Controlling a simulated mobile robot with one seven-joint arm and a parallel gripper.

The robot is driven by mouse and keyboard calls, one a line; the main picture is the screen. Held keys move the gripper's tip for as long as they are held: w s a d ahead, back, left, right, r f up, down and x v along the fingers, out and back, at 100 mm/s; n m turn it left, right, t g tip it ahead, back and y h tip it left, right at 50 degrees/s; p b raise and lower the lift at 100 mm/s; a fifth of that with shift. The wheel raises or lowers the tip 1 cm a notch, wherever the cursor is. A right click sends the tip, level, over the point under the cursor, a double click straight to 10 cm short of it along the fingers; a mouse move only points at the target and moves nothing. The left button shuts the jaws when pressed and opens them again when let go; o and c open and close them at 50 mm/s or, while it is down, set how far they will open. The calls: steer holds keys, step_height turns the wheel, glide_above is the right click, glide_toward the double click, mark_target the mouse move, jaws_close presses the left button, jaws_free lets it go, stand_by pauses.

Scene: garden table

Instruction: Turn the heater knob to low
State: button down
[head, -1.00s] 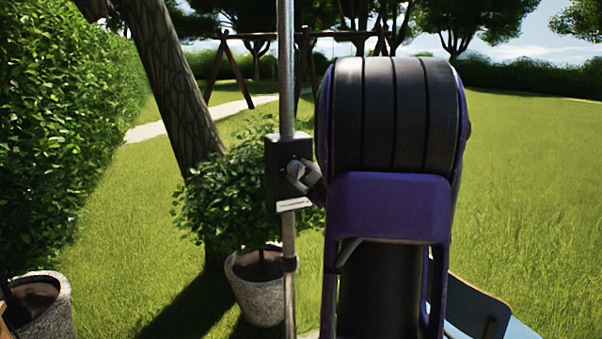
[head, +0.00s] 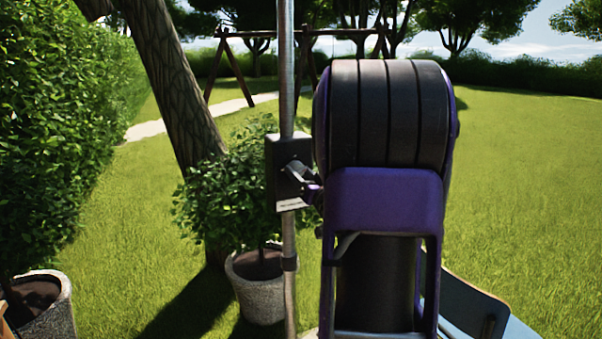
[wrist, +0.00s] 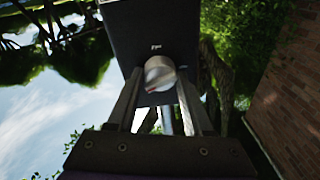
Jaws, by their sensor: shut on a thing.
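The heater's control box (head: 275,172) is a dark box on a metal pole, left of my arm in the head view. In the wrist view the box (wrist: 152,30) fills the top middle. A round silver knob (wrist: 160,72) with a small reddish mark on its lower left stands out from the box. My gripper (wrist: 160,80) has one finger on each side of the knob and is shut on it. In the head view my gripper (head: 294,169) is at the box's face, and the knob there is mostly hidden. The low marking cannot be read.
The metal pole (head: 287,80) runs up and down behind the box. A potted bush (head: 225,200) stands just left of it, near a leaning tree trunk (head: 178,90). Open lawn (head: 530,180) lies to the right.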

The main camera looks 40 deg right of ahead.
steer(key=shift+r+m+h, duration=0.1)
steer(key=shift+m+h, duration=0.3)
steer(key=shift+m, duration=1.7)
steer(key=shift+c, duration=1.6)
jaws_free()
steer(key=shift+s, duration=0.1)
